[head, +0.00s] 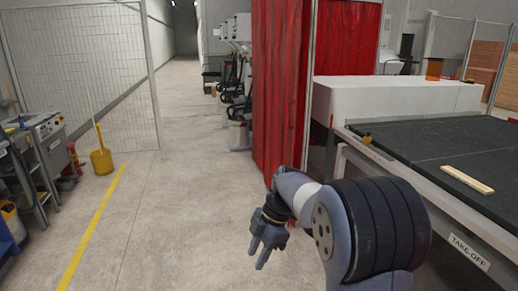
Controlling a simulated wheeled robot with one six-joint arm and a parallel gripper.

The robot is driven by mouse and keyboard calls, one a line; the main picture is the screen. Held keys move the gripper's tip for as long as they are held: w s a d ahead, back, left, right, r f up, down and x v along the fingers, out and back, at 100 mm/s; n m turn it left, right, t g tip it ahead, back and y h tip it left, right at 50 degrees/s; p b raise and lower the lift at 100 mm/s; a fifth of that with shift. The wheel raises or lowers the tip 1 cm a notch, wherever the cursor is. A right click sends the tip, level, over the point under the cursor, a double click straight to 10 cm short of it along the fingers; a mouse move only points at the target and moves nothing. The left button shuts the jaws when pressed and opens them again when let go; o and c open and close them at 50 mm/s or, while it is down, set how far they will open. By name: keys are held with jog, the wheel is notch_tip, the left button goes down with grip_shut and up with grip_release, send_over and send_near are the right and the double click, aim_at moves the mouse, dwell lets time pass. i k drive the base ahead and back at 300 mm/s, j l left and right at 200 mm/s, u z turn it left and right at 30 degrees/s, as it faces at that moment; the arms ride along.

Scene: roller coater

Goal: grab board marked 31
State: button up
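A pale, narrow board (467,179) lies flat on the dark conveyor bed (420,150) at the right of the head view. No number can be read on it from here. My gripper (257,257) hangs over the floor at the lower middle, pointing down, with its fingers apart and nothing between them. It is well to the left of the board and apart from the conveyor.
The conveyor's light frame carries a "TAKE-OFF" label (468,251). A white machine housing (395,97) and red curtains (283,85) stand behind. Floor between is clear.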

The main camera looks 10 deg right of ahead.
aim_at(465, 179)
jog(key=i+z, duration=0.3)
jog(key=i, duration=0.25)
jog(key=i+j+z, duration=0.1)
jog(key=i+z, duration=0.25)
jog(key=i, duration=0.2)
jog(key=i+j+z, duration=0.3)
jog(key=i, duration=0.25)
jog(key=i+l+z, duration=0.2)
jog(key=i+z, duration=0.5)
jog(key=z, duration=0.25)
jog(key=i+z, duration=0.45)
jog(key=i+j+z, duration=0.25)
jog(key=z, duration=0.2)
jog(key=i+j+z, duration=0.35)
jog(key=i+z, duration=0.15)
jog(key=i, duration=0.1)
